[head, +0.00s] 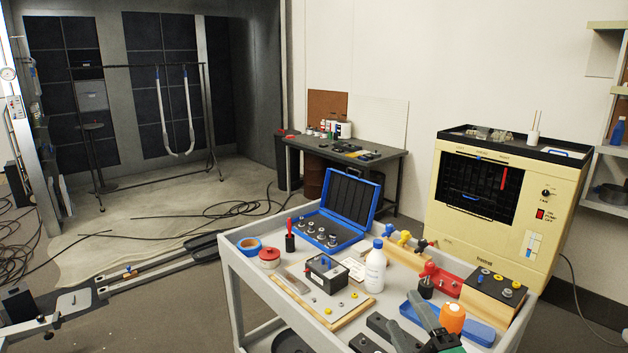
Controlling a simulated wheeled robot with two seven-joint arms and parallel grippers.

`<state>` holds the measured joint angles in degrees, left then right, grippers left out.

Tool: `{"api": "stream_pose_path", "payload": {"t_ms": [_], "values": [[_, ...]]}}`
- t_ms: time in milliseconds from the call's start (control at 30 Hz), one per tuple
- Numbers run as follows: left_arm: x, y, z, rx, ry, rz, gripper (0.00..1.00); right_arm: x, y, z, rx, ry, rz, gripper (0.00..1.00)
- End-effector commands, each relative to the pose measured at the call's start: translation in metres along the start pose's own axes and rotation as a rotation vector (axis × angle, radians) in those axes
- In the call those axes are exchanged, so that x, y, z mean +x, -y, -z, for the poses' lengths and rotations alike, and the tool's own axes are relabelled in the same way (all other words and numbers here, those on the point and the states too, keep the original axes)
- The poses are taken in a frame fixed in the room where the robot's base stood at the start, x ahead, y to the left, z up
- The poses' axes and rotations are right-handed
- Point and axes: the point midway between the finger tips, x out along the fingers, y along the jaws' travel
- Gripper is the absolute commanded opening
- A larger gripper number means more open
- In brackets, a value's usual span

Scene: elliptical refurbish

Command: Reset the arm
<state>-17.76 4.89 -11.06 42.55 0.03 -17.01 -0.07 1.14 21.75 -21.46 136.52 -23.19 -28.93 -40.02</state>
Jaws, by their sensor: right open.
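My right gripper (404,312) comes in at the bottom edge, right of centre. Its two grey-green fingers are spread apart over the front of the cart (238,290), with nothing visible between them. Most of the right arm is out of frame. My left gripper is not in view.
A cream machine (480,200) stands behind. Rails (150,275) and cables lie on the floor at left.

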Motion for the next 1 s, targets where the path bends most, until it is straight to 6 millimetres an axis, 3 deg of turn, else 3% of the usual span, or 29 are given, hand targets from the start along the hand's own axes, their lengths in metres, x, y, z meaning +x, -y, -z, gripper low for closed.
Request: {"api": "stream_pose_path", "payload": {"t_ms": [33,100,167,300,500,733,800,1000], "values": [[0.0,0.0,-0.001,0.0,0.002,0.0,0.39,-0.014,0.026,-0.016,0.116,0.091,0.095,0.68],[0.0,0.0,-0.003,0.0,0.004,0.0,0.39,-0.036,0.06,-0.035,0.273,0.222,0.218,0.68],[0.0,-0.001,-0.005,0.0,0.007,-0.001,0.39,-0.061,0.09,-0.049,0.403,0.341,0.321,0.68],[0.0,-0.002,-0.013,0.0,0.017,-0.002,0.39,-0.131,0.151,-0.068,0.676,0.632,0.539,0.68],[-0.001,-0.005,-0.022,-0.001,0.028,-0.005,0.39,-0.225,0.201,-0.067,0.927,0.98,0.751,0.68],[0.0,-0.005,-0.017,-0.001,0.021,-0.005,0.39,-0.311,0.225,-0.051,1.093,1.304,0.912,0.68],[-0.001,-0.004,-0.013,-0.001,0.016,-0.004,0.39,-0.329,0.231,-0.048,1.12,1.377,0.945,0.68],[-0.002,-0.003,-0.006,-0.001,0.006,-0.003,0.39,-0.325,0.283,-0.061,1.108,1.376,0.955,0.68]]}}
